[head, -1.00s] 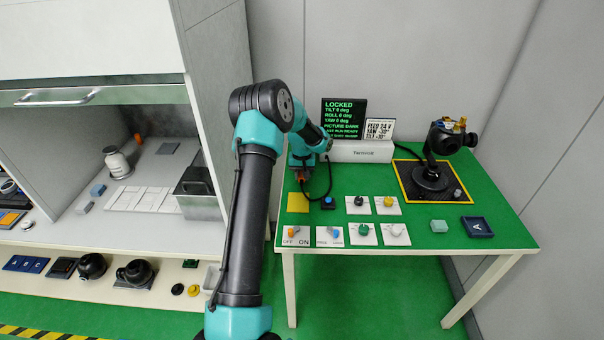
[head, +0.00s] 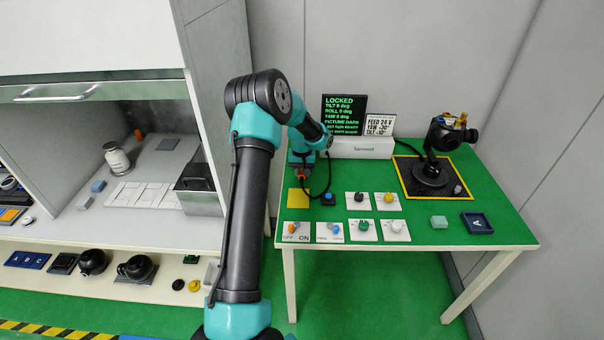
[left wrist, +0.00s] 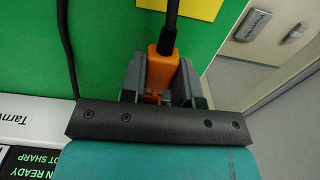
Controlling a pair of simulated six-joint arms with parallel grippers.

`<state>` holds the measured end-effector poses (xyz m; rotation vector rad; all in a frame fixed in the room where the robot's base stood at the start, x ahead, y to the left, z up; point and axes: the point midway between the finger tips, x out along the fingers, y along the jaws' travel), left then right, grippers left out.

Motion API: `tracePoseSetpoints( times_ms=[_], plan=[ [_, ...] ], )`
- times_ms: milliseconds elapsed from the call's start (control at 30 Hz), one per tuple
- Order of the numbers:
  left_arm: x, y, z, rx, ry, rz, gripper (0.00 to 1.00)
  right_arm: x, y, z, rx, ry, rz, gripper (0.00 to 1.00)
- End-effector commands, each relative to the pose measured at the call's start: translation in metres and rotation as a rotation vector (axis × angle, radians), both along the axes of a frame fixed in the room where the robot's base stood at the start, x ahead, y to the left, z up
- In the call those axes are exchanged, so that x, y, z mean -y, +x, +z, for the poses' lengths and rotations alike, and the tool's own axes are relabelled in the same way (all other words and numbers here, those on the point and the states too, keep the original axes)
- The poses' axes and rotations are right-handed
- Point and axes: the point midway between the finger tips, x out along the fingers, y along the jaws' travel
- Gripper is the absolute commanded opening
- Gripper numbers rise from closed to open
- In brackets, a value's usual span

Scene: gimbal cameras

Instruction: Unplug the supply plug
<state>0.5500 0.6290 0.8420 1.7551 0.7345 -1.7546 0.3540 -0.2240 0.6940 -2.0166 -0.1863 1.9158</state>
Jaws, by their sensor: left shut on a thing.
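My left gripper (head: 301,173) is at the back left of the green table. In the left wrist view its jaws (left wrist: 160,78) are shut on an orange plug (left wrist: 161,66). A black cable leaves the plug's end and shows at the top of that view. In the head view only a small orange part of the plug shows under the gripper, and a black cable loops down beside it. The socket is hidden, so I cannot tell whether the plug sits in it. My right gripper is not in view.
A white box (head: 361,148) and a green-text display (head: 344,115) stand behind the gripper. A yellow square (head: 298,199), a blue button (head: 328,199) and several knob panels lie in front. A black gimbal camera (head: 440,135) stands at right on a yellow-edged mat (head: 408,182).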

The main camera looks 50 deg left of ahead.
Motion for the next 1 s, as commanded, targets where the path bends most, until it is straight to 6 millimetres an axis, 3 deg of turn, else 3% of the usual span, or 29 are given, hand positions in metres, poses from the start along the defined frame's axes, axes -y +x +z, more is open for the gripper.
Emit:
tracePoseSetpoints(
  times_ms=[600,1000],
  plan=[
    [0.000,0.001,0.029,0.002,0.001,-0.001,0.01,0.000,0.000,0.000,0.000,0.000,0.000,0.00],
    [0.000,0.000,0.032,0.000,0.000,-0.002,0.01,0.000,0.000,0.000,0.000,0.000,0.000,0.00]
  ],
)
